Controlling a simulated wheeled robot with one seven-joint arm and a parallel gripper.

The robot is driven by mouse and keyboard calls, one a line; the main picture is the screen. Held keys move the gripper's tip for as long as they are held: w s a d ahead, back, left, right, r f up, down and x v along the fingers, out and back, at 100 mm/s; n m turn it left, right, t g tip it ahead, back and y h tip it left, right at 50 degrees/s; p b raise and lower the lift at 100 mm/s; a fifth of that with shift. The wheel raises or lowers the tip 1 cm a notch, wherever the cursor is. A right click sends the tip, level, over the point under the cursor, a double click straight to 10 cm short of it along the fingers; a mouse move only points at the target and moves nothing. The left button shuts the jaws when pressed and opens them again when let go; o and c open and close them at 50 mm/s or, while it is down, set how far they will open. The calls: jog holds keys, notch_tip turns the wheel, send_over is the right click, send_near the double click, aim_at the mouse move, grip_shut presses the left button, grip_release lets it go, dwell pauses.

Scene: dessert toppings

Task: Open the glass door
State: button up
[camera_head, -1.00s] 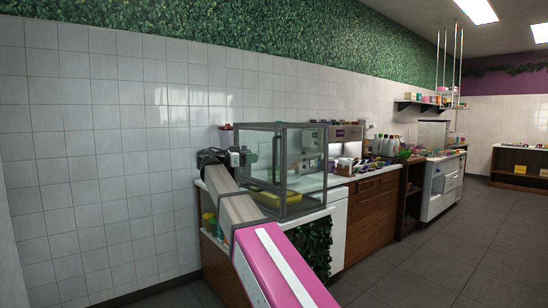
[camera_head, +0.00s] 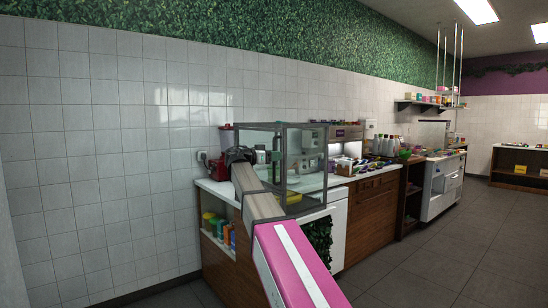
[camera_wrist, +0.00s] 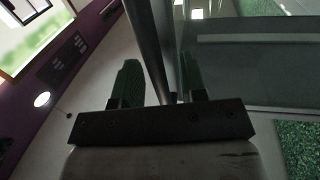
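The glass case (camera_head: 307,182) with a grey metal frame stands on the near end of the white counter. My gripper (camera_head: 268,156) is at the left part of the case, with my arm crossing in front of its lower left. In the wrist view, my gripper (camera_wrist: 160,78) has its two green fingers apart. A dark frame bar (camera_wrist: 152,45) runs between them, nearer the right finger; I cannot tell whether either touches it. A glass pane (camera_wrist: 255,65) lies to the right. I cannot tell whether the door is ajar.
A red appliance (camera_head: 220,168) stands on the counter left of the case, by the tiled wall. Colourful containers (camera_head: 217,226) sit on the shelf below. The wooden counter (camera_head: 372,212) continues right with bottles and toppings. The floor (camera_head: 440,240) on the right is clear.

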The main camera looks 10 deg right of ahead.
jog(key=shift+c, duration=0.4)
grip_shut()
jog(key=w+a, duration=0.6)
jog(key=w, duration=0.7)
jog(key=w+a, duration=0.6)
jog(key=w, duration=0.6)
jog(key=shift+w+a, duration=0.2)
jog(key=shift+w, duration=0.15)
jog(key=shift+o, duration=0.4)
grip_release()
jog(key=v, duration=1)
jog(key=shift+a, duration=0.4)
jog(key=shift+s, duration=0.15)
